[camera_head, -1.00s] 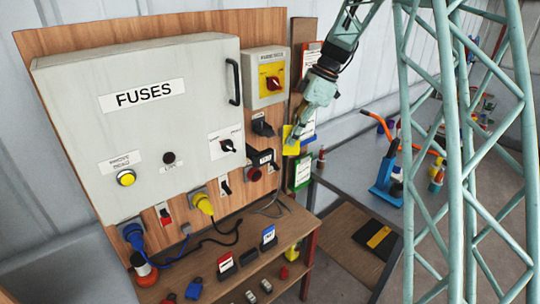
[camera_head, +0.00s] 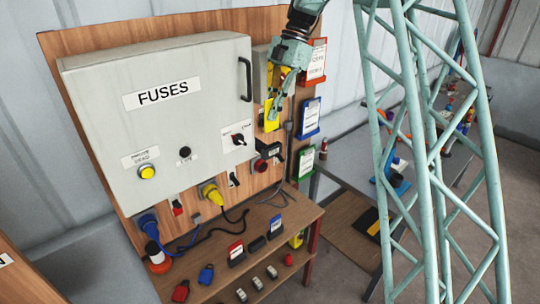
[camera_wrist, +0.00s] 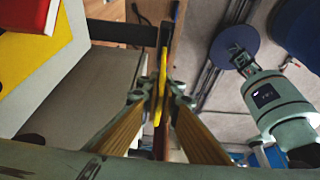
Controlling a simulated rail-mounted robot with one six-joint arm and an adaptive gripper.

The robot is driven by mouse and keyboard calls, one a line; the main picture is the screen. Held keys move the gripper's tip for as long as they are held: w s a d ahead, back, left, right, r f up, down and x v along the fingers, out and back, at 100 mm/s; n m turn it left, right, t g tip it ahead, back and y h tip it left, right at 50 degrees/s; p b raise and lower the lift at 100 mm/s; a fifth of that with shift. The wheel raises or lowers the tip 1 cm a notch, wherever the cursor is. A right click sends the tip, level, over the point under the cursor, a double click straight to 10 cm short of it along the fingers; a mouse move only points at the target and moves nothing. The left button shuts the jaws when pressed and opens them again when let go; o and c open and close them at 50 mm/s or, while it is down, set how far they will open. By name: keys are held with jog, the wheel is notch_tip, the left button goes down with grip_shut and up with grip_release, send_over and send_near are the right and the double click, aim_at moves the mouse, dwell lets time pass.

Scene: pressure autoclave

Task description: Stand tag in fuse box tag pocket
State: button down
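My gripper (camera_head: 277,109) is shut on a thin yellow tag (camera_head: 269,111), held up in front of the right part of the fuse panel. In the wrist view, the tag (camera_wrist: 160,86) shows edge-on between the two fingers. The grey fuse box (camera_head: 160,125), marked FUSES, is left of my gripper. On the bench below, a red-and-white tag (camera_head: 235,249) and a blue-and-white tag (camera_head: 275,223) stand in black pockets. A black pocket (camera_head: 257,244) between them looks empty. The tag is well above these pockets and apart from them.
Red (camera_head: 315,62), blue (camera_head: 309,118) and green (camera_head: 304,162) boards hang at the panel's right edge. Cables, a yellow plug (camera_head: 210,193) and a black-handled switch (camera_head: 277,153) are above the wooden bench (camera_head: 306,214). Padlocks lie on the bench front.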

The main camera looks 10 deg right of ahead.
aim_at(272, 128)
jog(key=shift+f, duration=0.15)
jog(key=shift+f+p, duration=0.35)
jog(key=shift+f, duration=2.65)
jog(key=shift+f, duration=1.85)
jog(key=shift+f, duration=0.15)
jog(key=c, duration=3)
grip_release()
jog(key=shift+o, duration=0.6)
jog(key=shift+r+p, duration=0.2)
jog(key=shift+p, duration=0.1)
